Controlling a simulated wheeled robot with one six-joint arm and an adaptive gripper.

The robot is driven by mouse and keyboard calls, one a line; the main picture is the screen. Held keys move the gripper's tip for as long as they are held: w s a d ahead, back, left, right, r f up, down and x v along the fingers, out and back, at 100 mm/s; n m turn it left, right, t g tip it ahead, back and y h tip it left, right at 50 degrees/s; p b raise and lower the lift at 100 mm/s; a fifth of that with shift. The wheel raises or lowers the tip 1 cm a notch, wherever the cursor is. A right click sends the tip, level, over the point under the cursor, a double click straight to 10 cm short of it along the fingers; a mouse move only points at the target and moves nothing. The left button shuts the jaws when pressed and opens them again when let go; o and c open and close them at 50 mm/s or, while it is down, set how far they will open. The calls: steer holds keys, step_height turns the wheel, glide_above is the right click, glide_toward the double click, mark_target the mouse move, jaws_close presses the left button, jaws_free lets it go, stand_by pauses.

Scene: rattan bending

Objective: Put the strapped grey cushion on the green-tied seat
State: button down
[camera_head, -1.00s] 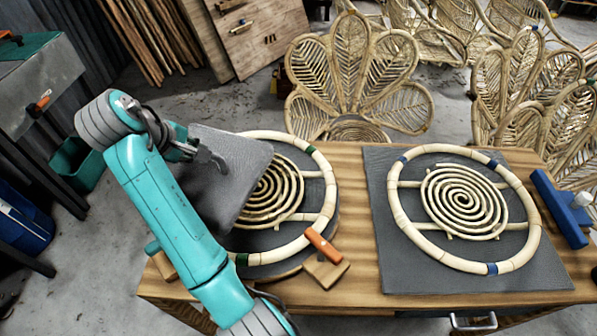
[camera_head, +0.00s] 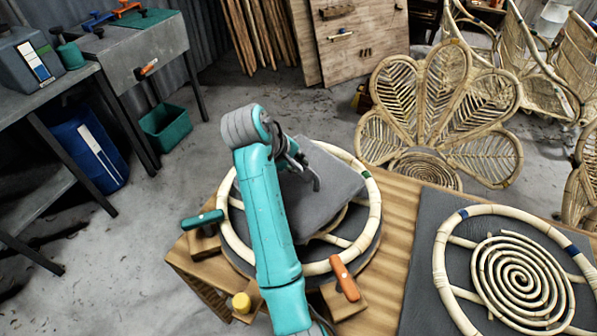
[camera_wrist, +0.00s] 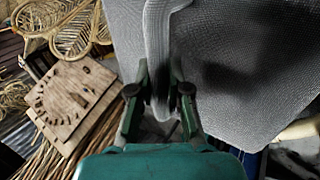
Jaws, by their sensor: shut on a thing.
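The grey cushion (camera_head: 338,182) is a flat square pad with a strap. It hangs tilted over the green-tied seat (camera_head: 375,212), a round rattan ring with green ties on the wooden table, and hides most of its spiral. Whether the cushion touches the seat I cannot tell. My gripper (camera_head: 308,172) is above the cushion's left part. In the wrist view my gripper (camera_wrist: 159,100) is shut on the cushion's strap (camera_wrist: 158,55), with the grey mesh of the cushion (camera_wrist: 245,70) filling the upper right.
A blue-tied seat (camera_head: 440,265) with an open spiral lies on a grey mat to the right. An orange-handled clamp (camera_head: 345,279) and a green-handled clamp (camera_head: 202,220) stand at the near and left ring edges. A rattan chair (camera_head: 440,110) stands behind the table.

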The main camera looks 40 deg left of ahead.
mark_target(297, 175)
steer(key=shift+a+f, duration=0.1)
steer(key=shift+f, duration=1.4)
steer(key=shift+f, duration=0.15)
steer(key=c, duration=1.1)
jaws_free()
